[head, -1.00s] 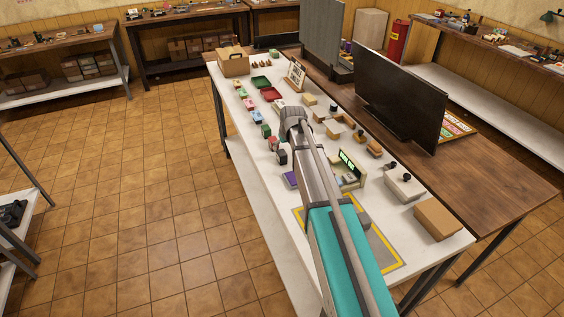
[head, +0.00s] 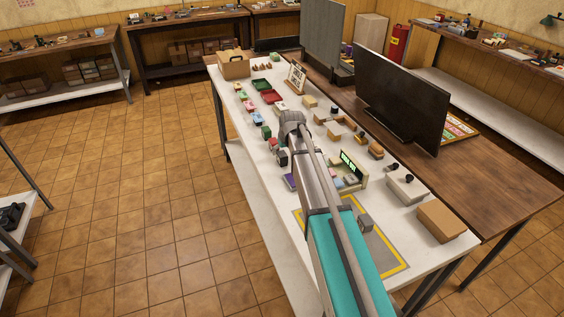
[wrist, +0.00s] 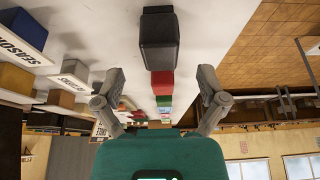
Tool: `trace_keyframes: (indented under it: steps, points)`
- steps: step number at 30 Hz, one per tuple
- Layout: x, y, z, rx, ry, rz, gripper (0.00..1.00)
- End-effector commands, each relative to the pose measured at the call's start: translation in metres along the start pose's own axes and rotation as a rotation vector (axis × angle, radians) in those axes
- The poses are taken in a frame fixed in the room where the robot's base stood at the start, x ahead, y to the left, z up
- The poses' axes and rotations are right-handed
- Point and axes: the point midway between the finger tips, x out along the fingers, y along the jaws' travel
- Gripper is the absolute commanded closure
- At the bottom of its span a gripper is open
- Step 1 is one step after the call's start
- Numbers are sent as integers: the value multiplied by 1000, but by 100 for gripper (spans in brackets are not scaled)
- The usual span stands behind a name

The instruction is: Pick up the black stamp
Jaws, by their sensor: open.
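The black stamp (wrist: 159,42) is a dark block with a rounded grip. In the wrist view it is at the top centre, on the white table. My gripper (wrist: 160,78) is open, its two grey fingers spread to either side of the stamp's line. The stamp appears just beyond the fingertips, with nothing between the fingers. In the head view a small dark item that looks like the stamp (head: 282,158) is beside my arm's far end. My fingers are hidden there.
Red and green blocks (wrist: 162,84) line up behind the stamp. Labelled boxes (wrist: 75,75) stand at the left in the wrist view. The white table (head: 262,185) also holds trays, a cardboard box (head: 448,220) and a yellow-edged grey mat (head: 392,262). A dark monitor (head: 400,100) stands behind.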

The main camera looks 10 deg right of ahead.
Motion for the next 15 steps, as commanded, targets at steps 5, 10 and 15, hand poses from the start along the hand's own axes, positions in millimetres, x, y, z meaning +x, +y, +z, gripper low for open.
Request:
trace_keyframes:
  steps: [5,10,15]
  points:
    - [20,0,0,0,0,0,9]
    - [30,0,0,0,0,0,9]
    - [34,0,0,1,0,0,9]
